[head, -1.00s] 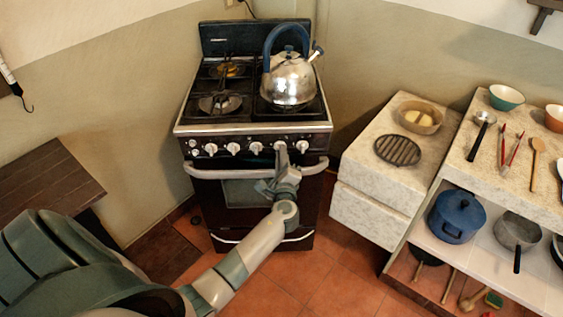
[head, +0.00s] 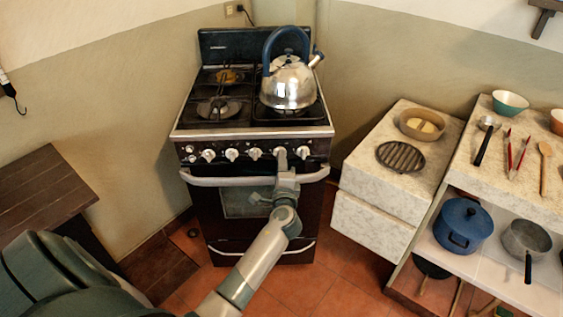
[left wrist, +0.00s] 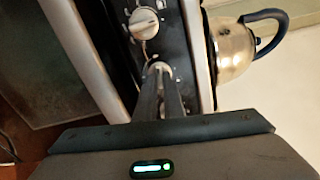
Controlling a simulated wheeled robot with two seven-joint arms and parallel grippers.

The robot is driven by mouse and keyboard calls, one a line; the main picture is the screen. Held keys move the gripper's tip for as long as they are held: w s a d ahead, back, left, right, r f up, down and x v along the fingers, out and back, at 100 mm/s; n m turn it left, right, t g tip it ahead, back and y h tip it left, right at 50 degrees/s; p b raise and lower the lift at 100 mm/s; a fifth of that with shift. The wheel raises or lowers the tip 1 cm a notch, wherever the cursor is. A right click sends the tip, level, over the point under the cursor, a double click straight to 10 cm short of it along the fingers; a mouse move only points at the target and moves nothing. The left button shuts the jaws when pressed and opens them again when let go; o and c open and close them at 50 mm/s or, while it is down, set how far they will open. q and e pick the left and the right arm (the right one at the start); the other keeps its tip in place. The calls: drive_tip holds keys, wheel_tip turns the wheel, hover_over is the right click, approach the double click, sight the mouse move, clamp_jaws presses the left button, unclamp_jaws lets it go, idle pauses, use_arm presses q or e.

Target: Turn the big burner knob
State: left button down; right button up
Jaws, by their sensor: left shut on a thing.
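The stove (head: 250,133) stands ahead with a row of white knobs along its dark front panel. My left gripper (head: 281,158) reaches up to the panel and is shut on a burner knob (left wrist: 158,68), right of the panel's middle. In the left wrist view the fingers (left wrist: 160,92) close around this knob; its pointer is mostly hidden. A neighbouring white knob (left wrist: 143,23) shows clear of the fingers. I cannot read any marking that tells which burner the held knob serves. My right gripper is not in view.
The oven handle (head: 225,181) runs just below the knobs, close to my left wrist. A steel kettle (head: 288,85) stands on the front right burner. A marble-topped cabinet (head: 377,187) and a shelf with pots stand to the right. A wooden table (head: 45,190) is at the left.

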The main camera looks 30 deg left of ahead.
use_arm(q)
drive_tip(key=c, duration=1.9)
unclamp_jaws()
drive_tip(key=shift+o, duration=0.2)
drive_tip(key=shift+s, duration=0.1)
